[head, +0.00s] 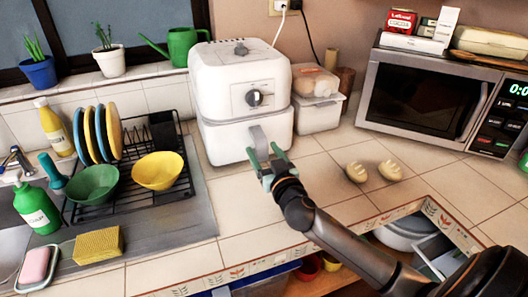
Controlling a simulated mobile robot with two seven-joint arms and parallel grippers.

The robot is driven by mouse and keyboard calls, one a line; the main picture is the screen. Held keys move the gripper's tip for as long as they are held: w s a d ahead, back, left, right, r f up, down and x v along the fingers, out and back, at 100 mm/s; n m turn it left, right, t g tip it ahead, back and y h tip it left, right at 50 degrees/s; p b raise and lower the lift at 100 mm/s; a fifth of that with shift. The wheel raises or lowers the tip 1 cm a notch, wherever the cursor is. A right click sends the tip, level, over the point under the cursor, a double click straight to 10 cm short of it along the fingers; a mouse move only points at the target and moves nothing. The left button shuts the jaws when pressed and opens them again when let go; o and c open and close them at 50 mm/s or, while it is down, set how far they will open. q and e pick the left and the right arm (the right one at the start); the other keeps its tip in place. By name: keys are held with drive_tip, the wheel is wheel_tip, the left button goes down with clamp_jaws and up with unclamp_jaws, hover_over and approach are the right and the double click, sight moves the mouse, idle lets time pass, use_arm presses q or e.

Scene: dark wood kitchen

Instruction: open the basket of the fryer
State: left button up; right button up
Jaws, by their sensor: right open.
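The white air fryer (240,95) stands on the tiled counter against the back wall, with a round dial on its front. Its basket (222,142) is the lower part and looks closed, flush with the body. A grey upright handle (259,141) sticks out of the basket's front. My right gripper (266,158) is open at the lower part of this handle, its greenish fingers close around or in front of it. I cannot tell whether the fingers touch the handle. My left gripper is not in view.
A dish rack with plates and a yellow bowl (158,171) stands left of the fryer. A clear food container (317,98) is close on its right. A microwave (425,100) stands further right. The counter in front of the fryer is clear; two pale pieces (357,172) lie to the right.

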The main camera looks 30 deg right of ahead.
clamp_jaws()
idle(0.4)
idle(0.9)
